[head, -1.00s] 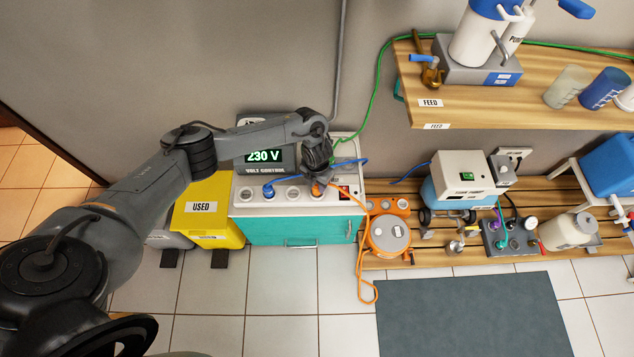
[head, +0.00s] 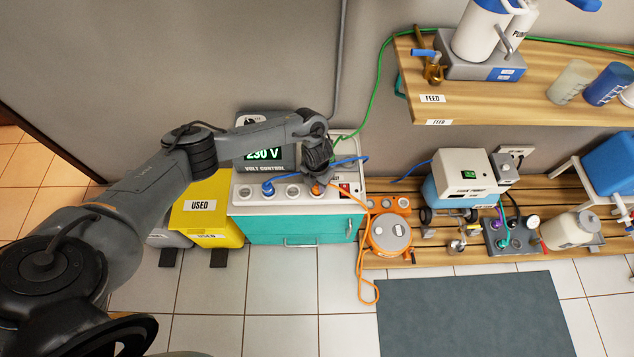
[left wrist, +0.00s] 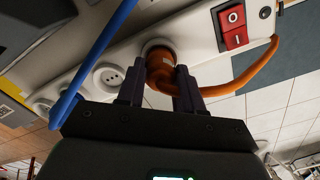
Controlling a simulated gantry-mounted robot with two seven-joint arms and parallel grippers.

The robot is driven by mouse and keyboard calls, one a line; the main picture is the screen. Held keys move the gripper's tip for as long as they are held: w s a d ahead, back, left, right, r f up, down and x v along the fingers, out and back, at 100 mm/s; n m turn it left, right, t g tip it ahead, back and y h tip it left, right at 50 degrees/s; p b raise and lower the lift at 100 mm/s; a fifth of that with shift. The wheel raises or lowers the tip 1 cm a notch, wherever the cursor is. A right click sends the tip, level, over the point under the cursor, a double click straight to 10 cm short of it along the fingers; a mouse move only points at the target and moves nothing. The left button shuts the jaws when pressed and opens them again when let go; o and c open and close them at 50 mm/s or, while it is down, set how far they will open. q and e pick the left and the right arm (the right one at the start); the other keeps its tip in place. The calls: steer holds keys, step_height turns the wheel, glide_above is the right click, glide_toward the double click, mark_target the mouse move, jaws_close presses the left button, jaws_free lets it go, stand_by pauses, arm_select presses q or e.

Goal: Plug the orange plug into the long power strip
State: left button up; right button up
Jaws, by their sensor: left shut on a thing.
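The long power strip (head: 280,193) is white and lies along the front top of the teal cabinet, with several round sockets in a row. It also shows in the left wrist view (left wrist: 128,58). The orange plug (head: 315,189) is at the rightmost socket, beside the red switch (left wrist: 234,27). In the left wrist view the plug (left wrist: 161,69) is at the socket's mouth, its cord running right; its pins are hidden. My left gripper (head: 317,181) is shut on the plug, with a dark finger on each side (left wrist: 160,88). My right gripper is not in view.
A blue plug (head: 268,188) sits in another socket, and its blue cable (left wrist: 98,60) passes close to my left gripper. An orange cable reel (head: 390,233) stands on the slatted bench to the right. Two sockets between the plugs look empty.

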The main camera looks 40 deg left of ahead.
arm_select(q)
steer(key=o, duration=1.1)
steer(key=shift+o, duration=0.2)
steer(key=shift+r, duration=0.1)
